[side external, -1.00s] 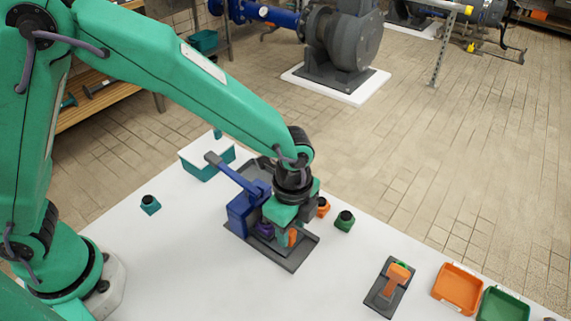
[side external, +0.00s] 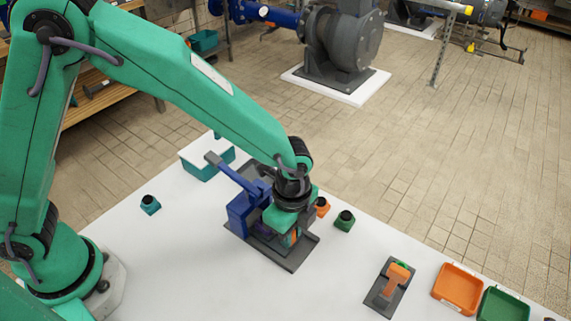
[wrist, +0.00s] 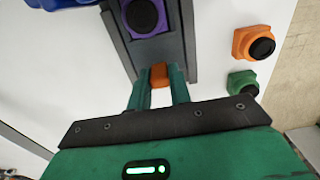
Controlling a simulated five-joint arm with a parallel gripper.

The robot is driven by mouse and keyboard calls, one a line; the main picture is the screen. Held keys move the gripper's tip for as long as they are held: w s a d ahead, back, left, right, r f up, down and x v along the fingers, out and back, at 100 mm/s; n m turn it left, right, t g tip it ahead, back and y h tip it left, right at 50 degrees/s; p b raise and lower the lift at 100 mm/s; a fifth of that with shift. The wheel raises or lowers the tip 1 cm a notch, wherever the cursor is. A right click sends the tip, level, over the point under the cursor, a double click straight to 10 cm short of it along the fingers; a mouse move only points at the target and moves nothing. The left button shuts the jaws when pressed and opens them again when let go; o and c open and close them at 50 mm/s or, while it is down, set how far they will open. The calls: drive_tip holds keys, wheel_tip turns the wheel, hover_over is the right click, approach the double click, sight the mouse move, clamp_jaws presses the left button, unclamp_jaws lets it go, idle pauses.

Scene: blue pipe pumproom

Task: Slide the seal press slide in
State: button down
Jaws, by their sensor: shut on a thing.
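The seal press has a blue body (side external: 239,215) with a raised blue lever, on a dark grey base plate (side external: 292,262). Part of the blue body shows at the upper left of the wrist view (wrist: 62,3). The grey slide (wrist: 160,48) carries a purple part (wrist: 147,17) with a round black top, and has an orange handle (wrist: 159,73) at its near end. My gripper (wrist: 159,88) is shut on the orange handle, one green finger on each side. In the side view my gripper (side external: 290,238) covers most of the slide.
An orange part (side external: 322,207) and a green part (side external: 345,220) stand right of the press. A teal part (side external: 150,204) and a teal box (side external: 207,167) are to its left. A small stand (side external: 389,290), orange tray (side external: 457,288) and green tray (side external: 503,304) lie farther right.

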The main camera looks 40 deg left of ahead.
drive_tip(key=shift+a, duration=2.5)
drive_tip(key=c, duration=1.3)
unclamp_jaws()
drive_tip(key=shift+d, duration=0.1)
drive_tip(key=shift+r, duration=3.95)
